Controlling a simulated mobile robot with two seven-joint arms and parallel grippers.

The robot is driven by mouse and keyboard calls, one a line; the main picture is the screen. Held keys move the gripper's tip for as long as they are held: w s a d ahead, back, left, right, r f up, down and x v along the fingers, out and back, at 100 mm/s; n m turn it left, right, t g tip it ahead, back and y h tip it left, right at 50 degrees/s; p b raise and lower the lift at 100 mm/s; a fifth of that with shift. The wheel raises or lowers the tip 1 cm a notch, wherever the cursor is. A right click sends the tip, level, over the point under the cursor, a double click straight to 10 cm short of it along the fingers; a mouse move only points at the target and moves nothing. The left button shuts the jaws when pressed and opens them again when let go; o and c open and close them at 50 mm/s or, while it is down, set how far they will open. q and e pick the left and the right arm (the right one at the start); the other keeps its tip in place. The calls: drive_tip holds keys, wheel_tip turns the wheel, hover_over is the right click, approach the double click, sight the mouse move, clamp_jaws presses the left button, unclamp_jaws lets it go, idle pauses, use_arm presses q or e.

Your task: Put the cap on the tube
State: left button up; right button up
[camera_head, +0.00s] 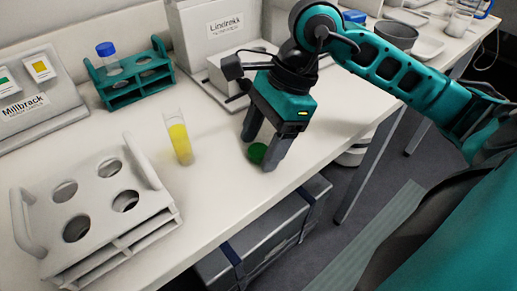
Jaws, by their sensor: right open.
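A clear tube (179,139) with yellow liquid stands upright on the white table, with its top uncapped. A green cap (257,153) lies on the table to the right of the tube. My right gripper (259,152) points down at the cap, its fingers apart around or beside it. I cannot tell whether the fingers touch the cap. My left gripper does not show.
A white rack (92,200) with empty holes stands at the front left. A teal rack (133,84) with a blue-capped tube (107,56) is behind. The Millbrack device (38,98) and Lindrekk device (225,42) line the back. The table edge is close to my right gripper.

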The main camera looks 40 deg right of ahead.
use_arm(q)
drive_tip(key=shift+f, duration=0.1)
use_arm(e)
drive_tip(key=c, duration=1.1)
drive_tip(key=shift+r, duration=0.15)
wheel_tip(320, 180, up, 10)
drive_tip(key=p, duration=0.2)
use_arm(q)
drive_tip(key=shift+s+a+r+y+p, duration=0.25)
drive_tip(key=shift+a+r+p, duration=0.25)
drive_tip(key=shift+p, duration=0.15)
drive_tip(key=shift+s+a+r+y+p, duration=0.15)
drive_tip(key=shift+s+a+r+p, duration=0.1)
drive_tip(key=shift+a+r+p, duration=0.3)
use_arm(e)
wheel_tip(320, 180, up, 10)
hover_over(261, 148)
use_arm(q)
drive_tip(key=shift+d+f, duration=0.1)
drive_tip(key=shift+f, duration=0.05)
